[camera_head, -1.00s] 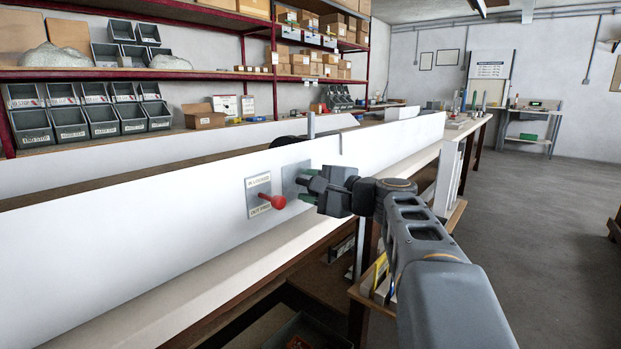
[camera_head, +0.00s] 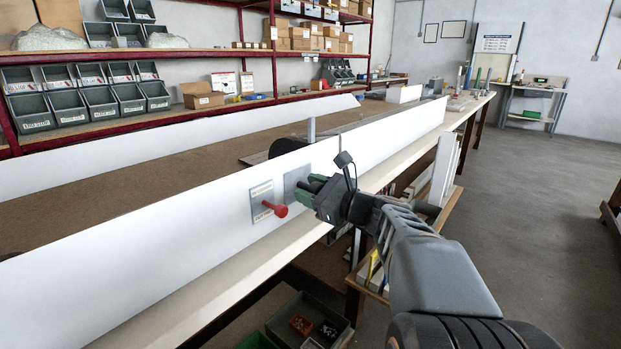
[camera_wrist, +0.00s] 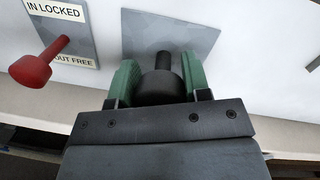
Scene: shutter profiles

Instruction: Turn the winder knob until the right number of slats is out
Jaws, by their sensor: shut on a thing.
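The winder knob (camera_wrist: 160,86) is a dark round knob on a short shaft, standing out from a grey plate (camera_wrist: 200,36) on the white panel. My gripper (camera_wrist: 158,82) is shut on it, with one green finger pad on each side. In the head view my gripper (camera_head: 310,190) reaches the same plate (camera_head: 296,181) and hides the knob. A red-handled pin (camera_head: 274,208) sticks out just left of it, on a label plate that reads "IN LOCKED" and "OUT FREE" in the wrist view (camera_wrist: 62,12). I cannot make out separate slats.
A dark roll (camera_head: 287,147) and a grey post (camera_head: 311,130) stand behind the white panel (camera_head: 130,248). The brown bench top (camera_head: 150,180) behind it is largely clear. An open bin (camera_head: 318,318) sits below. Open floor (camera_head: 530,230) lies to the right.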

